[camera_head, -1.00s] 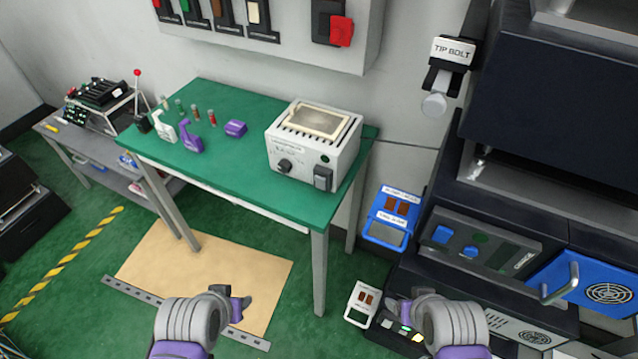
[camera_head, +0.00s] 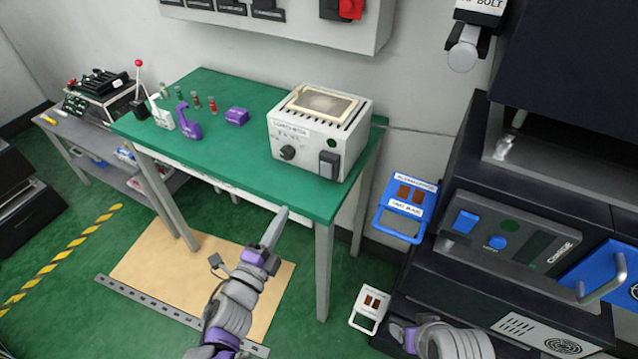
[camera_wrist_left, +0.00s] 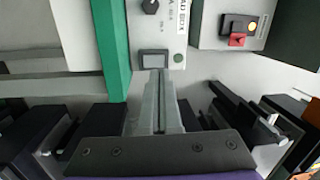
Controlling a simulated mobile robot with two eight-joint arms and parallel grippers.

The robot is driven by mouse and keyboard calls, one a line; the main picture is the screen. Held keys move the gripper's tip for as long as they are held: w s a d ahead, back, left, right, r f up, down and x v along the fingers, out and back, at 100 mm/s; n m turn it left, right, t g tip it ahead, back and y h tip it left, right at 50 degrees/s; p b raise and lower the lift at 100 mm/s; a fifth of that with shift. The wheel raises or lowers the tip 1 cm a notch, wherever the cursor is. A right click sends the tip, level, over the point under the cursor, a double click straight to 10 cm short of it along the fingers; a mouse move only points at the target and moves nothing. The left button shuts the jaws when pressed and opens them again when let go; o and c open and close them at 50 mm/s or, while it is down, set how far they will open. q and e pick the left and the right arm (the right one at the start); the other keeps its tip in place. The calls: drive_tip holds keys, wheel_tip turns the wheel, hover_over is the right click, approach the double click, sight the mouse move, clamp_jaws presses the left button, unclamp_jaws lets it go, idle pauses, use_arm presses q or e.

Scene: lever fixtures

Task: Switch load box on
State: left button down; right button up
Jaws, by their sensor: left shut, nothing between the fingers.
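The load box (camera_head: 318,135) is a grey box with a vented top, standing at the right end of the green table (camera_head: 215,150). Its front has a black knob (camera_head: 287,153), a dark rocker switch (camera_head: 329,164) and a small green lamp (camera_head: 331,143). In the left wrist view the rocker (camera_wrist_left: 153,59) is just beyond the fingertips. Whether they touch it cannot be told there. My left gripper (camera_head: 283,212) is shut and empty, in front of the table's front edge, below and left of the rocker. My right gripper (camera_head: 405,335) is low at the bottom, its fingers not clear.
Purple and white handled items (camera_head: 189,122) and small vials stand on the table's left part. A wall panel with a red switch (camera_head: 350,8) hangs above. Blue (camera_head: 405,208) and white (camera_head: 370,308) handled fixtures and a dark cabinet (camera_head: 540,190) are on the right.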

sight(325, 167)
use_arm(q)
drive_tip(key=shift+s+d+f+m+h, duration=0.2)
drive_tip(key=shift+d+m+h, duration=0.3)
drive_tip(key=shift+m, duration=0.1)
drive_tip(key=shift+s+d+f+m+h, duration=0.2)
drive_tip(key=shift+d+m+h, duration=0.25)
drive_tip(key=shift+m, duration=0.15)
drive_tip(key=p+x, duration=0.1)
drive_tip(key=x, duration=1.3)
drive_tip(key=shift+f, duration=0.1)
drive_tip(key=shift+w, duration=0.2)
